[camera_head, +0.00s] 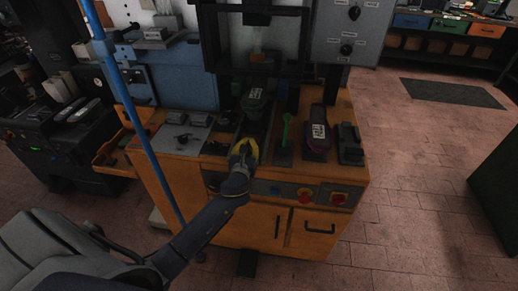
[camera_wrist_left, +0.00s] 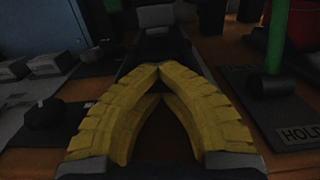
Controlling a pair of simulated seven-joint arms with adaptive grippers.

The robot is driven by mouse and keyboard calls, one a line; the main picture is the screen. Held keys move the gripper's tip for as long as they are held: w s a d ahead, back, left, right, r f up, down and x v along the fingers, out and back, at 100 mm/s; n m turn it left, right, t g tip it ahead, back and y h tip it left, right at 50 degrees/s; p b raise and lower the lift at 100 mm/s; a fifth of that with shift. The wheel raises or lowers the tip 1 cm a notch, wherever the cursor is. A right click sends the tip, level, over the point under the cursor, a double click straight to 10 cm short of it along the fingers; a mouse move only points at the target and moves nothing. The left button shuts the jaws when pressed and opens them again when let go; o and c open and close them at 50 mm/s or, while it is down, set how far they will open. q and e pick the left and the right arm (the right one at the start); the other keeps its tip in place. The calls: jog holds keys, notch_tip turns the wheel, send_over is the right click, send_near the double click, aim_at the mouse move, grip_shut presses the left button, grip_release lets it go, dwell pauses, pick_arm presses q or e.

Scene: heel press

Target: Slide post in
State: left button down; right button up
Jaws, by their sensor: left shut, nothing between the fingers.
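My left gripper (camera_head: 244,152) has yellow fingers and reaches over the front of the orange-topped bench. In the left wrist view its fingertips (camera_wrist_left: 158,70) meet, with nothing between them. A dark carriage or post (camera_head: 254,100) with a white label stands on a black track beyond the fingers, below the press frame. In the left wrist view a dark block with a grey top (camera_wrist_left: 155,18) lies straight ahead of the fingertips, apart or touching I cannot tell. The fingers hide part of the track. My right gripper is not in view.
A green lever (camera_head: 284,131) stands right of the gripper; its base is beside a plate marked HOLD (camera_wrist_left: 300,133). A dark shoe-like piece (camera_head: 318,135) with a label is further right. The black press frame (camera_head: 308,55) rises behind. Red knobs (camera_head: 305,196) are on the bench front.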

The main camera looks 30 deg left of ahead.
pick_arm(q)
jog(key=c, duration=0.6)
grip_release()
jog(key=shift+f, duration=0.15)
jog(key=shift+o, duration=0.8)
jog(key=o, duration=0.3)
jog(key=shift+d, duration=0.15)
